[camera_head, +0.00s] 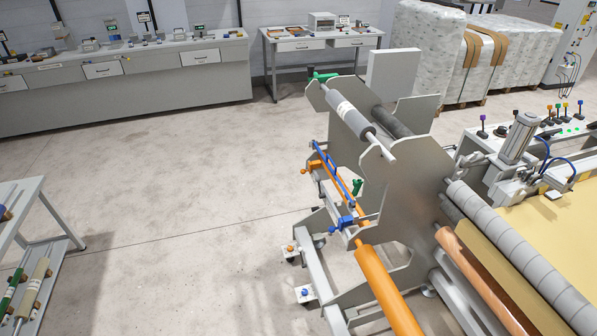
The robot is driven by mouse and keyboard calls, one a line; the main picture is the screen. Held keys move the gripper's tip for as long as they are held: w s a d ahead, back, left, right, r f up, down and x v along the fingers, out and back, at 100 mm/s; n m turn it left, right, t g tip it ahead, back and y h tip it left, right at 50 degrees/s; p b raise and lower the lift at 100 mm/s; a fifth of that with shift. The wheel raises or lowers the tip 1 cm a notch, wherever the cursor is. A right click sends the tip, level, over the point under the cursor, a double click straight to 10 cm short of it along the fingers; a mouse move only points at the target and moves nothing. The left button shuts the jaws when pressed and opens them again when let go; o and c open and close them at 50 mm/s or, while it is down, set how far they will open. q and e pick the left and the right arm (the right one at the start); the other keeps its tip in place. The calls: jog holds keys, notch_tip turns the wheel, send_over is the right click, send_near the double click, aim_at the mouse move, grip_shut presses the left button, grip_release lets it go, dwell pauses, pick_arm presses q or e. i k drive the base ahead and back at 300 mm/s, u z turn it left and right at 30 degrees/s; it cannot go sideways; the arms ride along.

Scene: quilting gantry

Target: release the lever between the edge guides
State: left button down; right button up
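A grey metal stand with tall side plates (392,195) is right of centre. Beside it runs an orange shaft (330,180) with a blue bar (334,168) along it. A blue fitting (346,223) sits near the shaft's near end, and an orange knob (305,171) sticks out at its far end. A small green lever (357,186) shows between the shaft and the plate. Another green handle (324,76) is at the top of the stand. I cannot tell for sure which parts are the edge guides. Neither gripper shows.
A grey roller (350,115) lies across the stand's top, and an orange roller (388,290) extends toward the front. The machine bed with beige fabric (548,225) is at the right. A rack (30,215) is at the left. The floor (180,190) between is clear.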

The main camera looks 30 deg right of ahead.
aim_at(318, 178)
jog(key=z, duration=0.25)
jog(key=i, duration=0.75)
jog(key=z, duration=1.15)
jog(key=i, duration=0.6)
jog(key=z, duration=0.55)
